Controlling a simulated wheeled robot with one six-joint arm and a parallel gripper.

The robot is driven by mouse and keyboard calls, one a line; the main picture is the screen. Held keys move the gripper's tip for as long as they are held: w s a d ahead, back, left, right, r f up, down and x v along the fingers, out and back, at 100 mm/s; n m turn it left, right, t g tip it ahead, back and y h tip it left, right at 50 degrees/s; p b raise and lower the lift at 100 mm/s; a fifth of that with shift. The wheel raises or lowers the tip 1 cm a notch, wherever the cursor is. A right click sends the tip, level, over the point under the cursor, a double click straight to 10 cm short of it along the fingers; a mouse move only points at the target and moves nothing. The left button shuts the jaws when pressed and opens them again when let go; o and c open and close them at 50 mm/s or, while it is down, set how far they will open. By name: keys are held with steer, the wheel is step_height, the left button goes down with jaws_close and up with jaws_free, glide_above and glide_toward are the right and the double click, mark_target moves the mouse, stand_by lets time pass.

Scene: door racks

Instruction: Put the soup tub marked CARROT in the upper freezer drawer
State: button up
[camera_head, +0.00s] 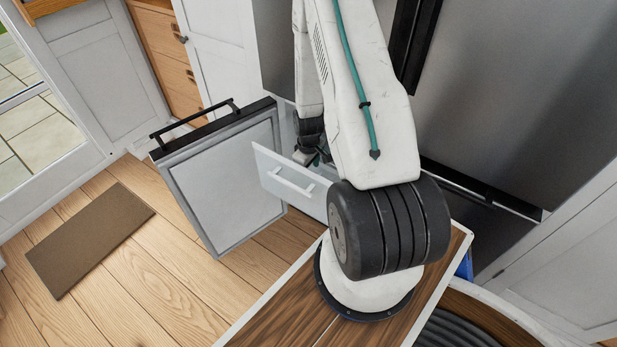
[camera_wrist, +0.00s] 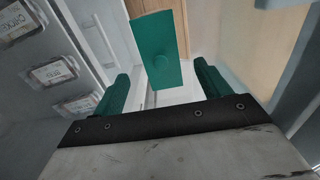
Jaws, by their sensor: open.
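No tub marked CARROT can be made out in either view. In the wrist view several clear-topped tubs with labels lie at the left: one reads CHICKEN (camera_wrist: 18,22), and the label on another tub (camera_wrist: 55,72) is too small to read surely. My gripper (camera_wrist: 163,86) has its green fingers wide apart, with a pale surface between them. A flat green piece (camera_wrist: 153,40) shows beyond the fingers; I cannot tell what it is. In the head view a white freezer drawer (camera_head: 290,183) is pulled out, and my gripper (camera_head: 317,157) is mostly hidden behind my arm beside it.
The freezer door (camera_head: 228,175) stands open at the left of the drawer, with its black handle outward. The large steel fridge door (camera_head: 510,100) is to the right. A brown mat (camera_head: 90,238) lies on the wooden floor, which is clear at the left.

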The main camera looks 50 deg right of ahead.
step_height(320, 180, up, 7)
stand_by(0.3)
steer(key=shift+f, duration=0.1)
stand_by(0.9)
